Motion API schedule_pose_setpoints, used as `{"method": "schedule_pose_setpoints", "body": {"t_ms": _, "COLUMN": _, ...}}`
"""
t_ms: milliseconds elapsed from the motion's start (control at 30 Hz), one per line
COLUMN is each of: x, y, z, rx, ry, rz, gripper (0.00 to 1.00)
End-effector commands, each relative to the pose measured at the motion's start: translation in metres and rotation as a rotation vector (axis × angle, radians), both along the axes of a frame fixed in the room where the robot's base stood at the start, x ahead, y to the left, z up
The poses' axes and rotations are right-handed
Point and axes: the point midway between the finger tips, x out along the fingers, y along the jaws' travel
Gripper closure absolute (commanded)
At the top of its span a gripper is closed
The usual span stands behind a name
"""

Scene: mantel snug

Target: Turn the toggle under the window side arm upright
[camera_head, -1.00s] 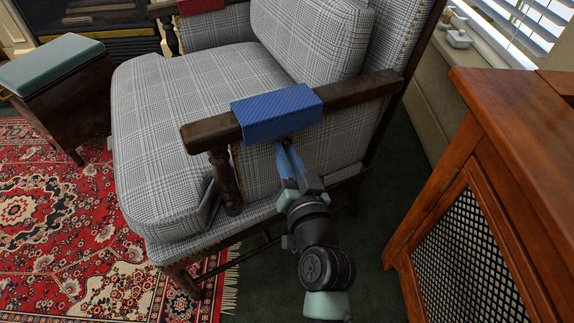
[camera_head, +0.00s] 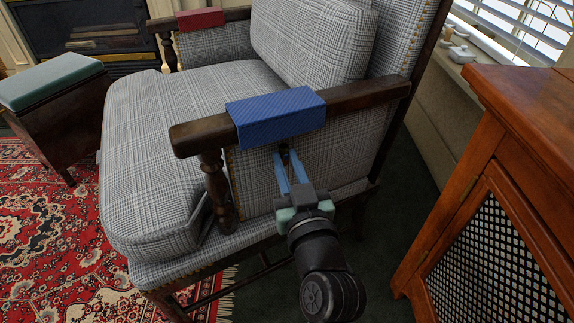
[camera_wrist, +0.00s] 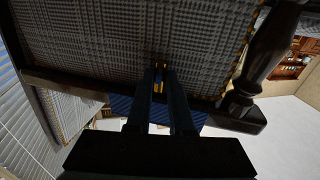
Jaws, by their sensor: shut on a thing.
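The window side arm (camera_head: 370,95) of the checked armchair is dark wood with a blue cover (camera_head: 276,115) over it. My gripper (camera_head: 284,152) is just under this cover, against the chair's checked side panel, with its blue fingers pointing up and away. It is shut on the toggle, a small dark and brass-coloured piece that shows between the fingertips in the wrist view (camera_wrist: 158,87). The fingers hide part of the toggle, and I cannot tell its exact angle. In the wrist view the arm and blue cover lie below the fingertips.
A wooden cabinet with a mesh door (camera_head: 500,250) stands close on the right. A turned arm post (camera_head: 217,190) is left of my gripper. A red cover (camera_head: 200,18) lies on the far arm. A green-topped stool (camera_head: 50,80) stands at left. Dark floor shows between chair and cabinet.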

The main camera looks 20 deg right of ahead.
Motion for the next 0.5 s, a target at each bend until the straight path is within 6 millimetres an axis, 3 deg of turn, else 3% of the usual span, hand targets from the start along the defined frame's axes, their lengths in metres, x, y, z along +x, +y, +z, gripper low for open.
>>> {"method": "schedule_pose_setpoints", "body": {"t_ms": 267, "x": -0.0005, "y": -0.0007, "z": -0.0007, "rx": -0.003, "ry": 0.002, "rz": -0.002, "gripper": 1.00}}
{"method": "schedule_pose_setpoints", "body": {"t_ms": 300, "x": -0.0005, "y": -0.0007, "z": -0.0007, "rx": -0.003, "ry": 0.002, "rz": -0.002, "gripper": 0.78}}
{"method": "schedule_pose_setpoints", "body": {"t_ms": 367, "x": -0.0005, "y": -0.0007, "z": -0.0007, "rx": -0.003, "ry": 0.002, "rz": -0.002, "gripper": 0.68}}
{"method": "schedule_pose_setpoints", "body": {"t_ms": 500, "x": -0.0003, "y": -0.0005, "z": -0.0004, "rx": -0.002, "ry": 0.001, "rz": -0.001, "gripper": 0.68}}
